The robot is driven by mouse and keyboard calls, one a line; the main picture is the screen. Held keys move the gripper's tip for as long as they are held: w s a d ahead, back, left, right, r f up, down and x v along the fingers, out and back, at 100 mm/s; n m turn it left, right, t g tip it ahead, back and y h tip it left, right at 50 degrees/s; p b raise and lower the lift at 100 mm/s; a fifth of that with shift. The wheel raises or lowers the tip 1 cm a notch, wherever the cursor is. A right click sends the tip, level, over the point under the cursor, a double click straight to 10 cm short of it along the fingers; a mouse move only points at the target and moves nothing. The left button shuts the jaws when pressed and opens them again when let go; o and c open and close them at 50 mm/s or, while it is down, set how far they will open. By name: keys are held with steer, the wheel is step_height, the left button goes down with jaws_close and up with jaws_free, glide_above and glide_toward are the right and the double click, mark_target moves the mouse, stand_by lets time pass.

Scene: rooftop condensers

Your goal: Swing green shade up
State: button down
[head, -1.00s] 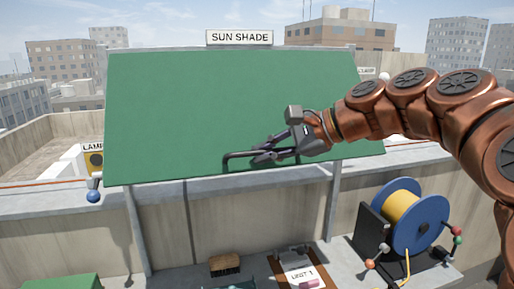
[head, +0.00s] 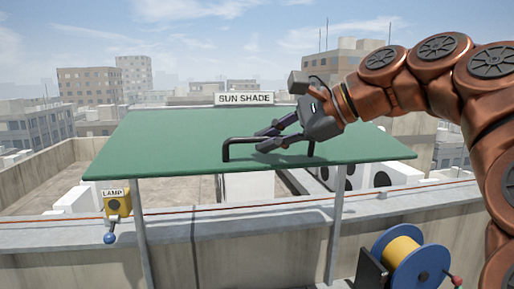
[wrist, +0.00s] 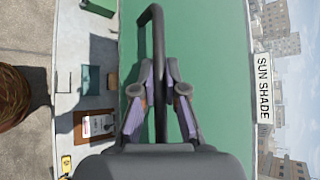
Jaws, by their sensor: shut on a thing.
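The green shade (head: 190,140) is a flat panel hinged at the back below the SUN SHADE sign (head: 244,99). It is tilted up close to level, with its front edge toward me. A black bar handle (head: 227,148) stands on its face near the front edge. My gripper (head: 262,143) is shut on the handle's bar from above right. In the wrist view the fingers (wrist: 162,90) close on both sides of the black handle (wrist: 150,18), with the green shade (wrist: 210,70) behind it. Part of the handle is hidden by my fingers.
Two grey posts (head: 335,240) stand under the shade. A yellow lamp box (head: 117,205) with a blue-knobbed lever hangs at left. A blue and yellow reel (head: 405,258) stands at lower right. The parapet (head: 230,228) runs behind; open air lies above the shade.

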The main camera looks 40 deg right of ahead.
steer(key=shift+r, duration=0.35)
steer(key=c, duration=1.2)
jaws_free()
steer(key=v, duration=0.7)
steer(key=shift+s, duration=0.25)
steer(key=shift+r, duration=0.1)
